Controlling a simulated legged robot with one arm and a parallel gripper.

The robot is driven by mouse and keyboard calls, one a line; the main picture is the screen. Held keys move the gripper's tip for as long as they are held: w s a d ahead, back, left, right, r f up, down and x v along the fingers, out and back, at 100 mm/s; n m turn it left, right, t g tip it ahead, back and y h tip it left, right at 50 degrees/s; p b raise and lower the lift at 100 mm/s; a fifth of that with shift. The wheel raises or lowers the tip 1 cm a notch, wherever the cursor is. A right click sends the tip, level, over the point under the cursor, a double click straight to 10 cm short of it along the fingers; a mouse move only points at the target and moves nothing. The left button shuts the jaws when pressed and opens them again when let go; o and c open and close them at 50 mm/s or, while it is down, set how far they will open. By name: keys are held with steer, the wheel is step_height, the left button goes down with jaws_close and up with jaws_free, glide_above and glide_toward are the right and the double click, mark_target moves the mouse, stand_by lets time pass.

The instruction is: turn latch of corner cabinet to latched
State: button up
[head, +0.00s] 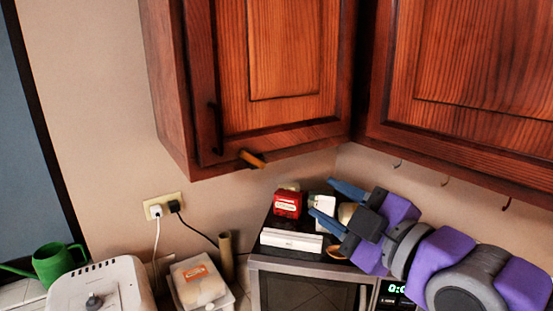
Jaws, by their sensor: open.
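The corner cabinet (270,60) is dark reddish wood, hangs on the wall at upper centre, and its door looks closed. A small light-brown wooden latch (251,159) sits at the lower edge of its door, right of the dark vertical handle (215,128). The latch lies tilted, sloping down to the right. My gripper (321,198) is open and empty, its two blue fingers pointing left. In the picture it is below and right of the latch, apart from it, in front of the microwave top.
A microwave (310,283) stands below, with a red box (288,204) and a white box (291,240) on top. Another wall cabinet (480,70) with hooks underneath is at right. A plugged outlet (163,206) is on the wall. A green watering can (58,262) is at lower left.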

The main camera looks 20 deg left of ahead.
steer(key=p, duration=1.2)
glide_toward(257, 163)
steer(key=x, duration=0.4)
steer(key=shift+w+a+r, duration=0.1)
steer(key=shift+w, duration=0.7)
steer(key=shift+w+a, duration=0.25)
steer(key=shift+a, duration=0.05)
steer(key=shift+w+a, duration=0.25)
steer(key=shift+a, duration=0.85)
steer(key=shift+s+a, duration=0.1)
steer(key=shift+a, duration=0.25)
steer(key=shift+d, duration=0.15)
steer(key=shift+c, duration=0.2)
steer(key=c, duration=0.6)
steer(key=o, duration=0.6)
steer(key=shift+o, duration=0.2)
steer(key=shift+d, duration=0.1)
